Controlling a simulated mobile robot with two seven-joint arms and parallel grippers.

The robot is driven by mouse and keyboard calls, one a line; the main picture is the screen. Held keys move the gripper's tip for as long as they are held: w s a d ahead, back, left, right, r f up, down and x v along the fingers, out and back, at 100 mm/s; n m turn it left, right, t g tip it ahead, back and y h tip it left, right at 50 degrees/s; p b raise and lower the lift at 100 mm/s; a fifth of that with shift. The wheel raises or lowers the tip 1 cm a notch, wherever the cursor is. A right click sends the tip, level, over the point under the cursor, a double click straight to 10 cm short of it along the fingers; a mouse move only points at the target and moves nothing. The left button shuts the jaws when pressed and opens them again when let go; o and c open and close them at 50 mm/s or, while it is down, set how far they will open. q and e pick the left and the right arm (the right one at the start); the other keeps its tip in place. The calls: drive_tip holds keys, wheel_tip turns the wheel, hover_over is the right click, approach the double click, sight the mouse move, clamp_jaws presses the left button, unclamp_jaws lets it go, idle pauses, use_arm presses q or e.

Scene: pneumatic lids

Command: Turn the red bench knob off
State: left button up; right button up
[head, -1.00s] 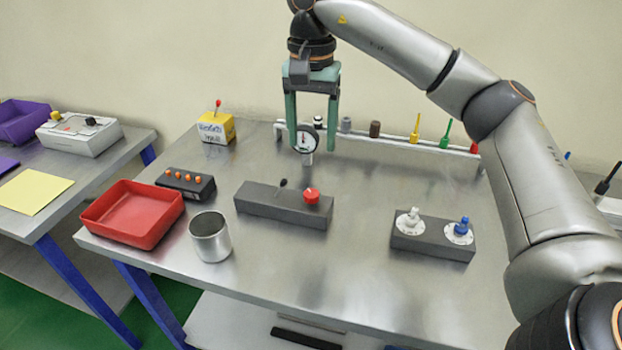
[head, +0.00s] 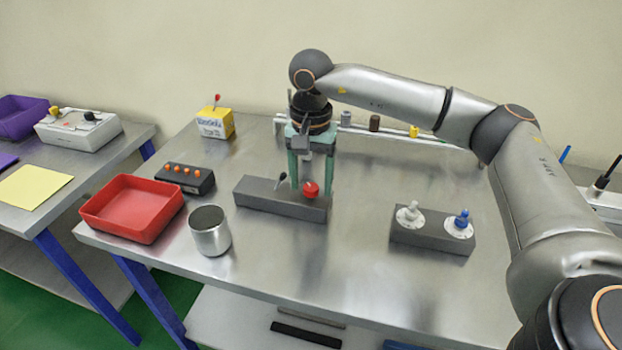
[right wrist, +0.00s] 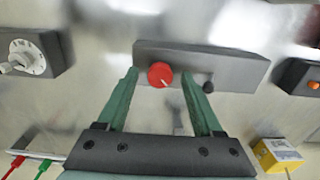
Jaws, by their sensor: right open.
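The red knob (head: 311,189) sits on the right part of a long dark grey block (head: 255,194) on the metal bench. A small black lever (head: 282,177) stands on the same block, left of the knob. My right gripper (head: 309,187) points down at the block, its green fingers apart and empty. In the right wrist view the red knob (right wrist: 160,75) shows a white pointer line. It lies beyond and between the open fingertips (right wrist: 160,74), closer to the left finger. I cannot tell whether a finger touches it. My left gripper is not in view.
A grey block with a white and a blue knob (head: 461,222) stands at the right. A red tray (head: 128,235), a metal cup (head: 209,243) and a box with orange buttons (head: 185,179) stand left. A rail runs behind my right arm.

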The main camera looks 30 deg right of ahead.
clamp_jaws()
idle(0.4)
drive_tip(key=shift+m, duration=0.3)
drive_tip(key=m, duration=0.4)
drive_tip(key=m+p, duration=0.1)
drive_tip(key=m, duration=0.8)
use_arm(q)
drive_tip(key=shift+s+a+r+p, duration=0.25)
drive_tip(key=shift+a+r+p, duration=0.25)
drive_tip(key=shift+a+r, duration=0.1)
use_arm(e)
drive_tip(key=m, duration=0.4)
drive_tip(key=shift+m, duration=0.3)
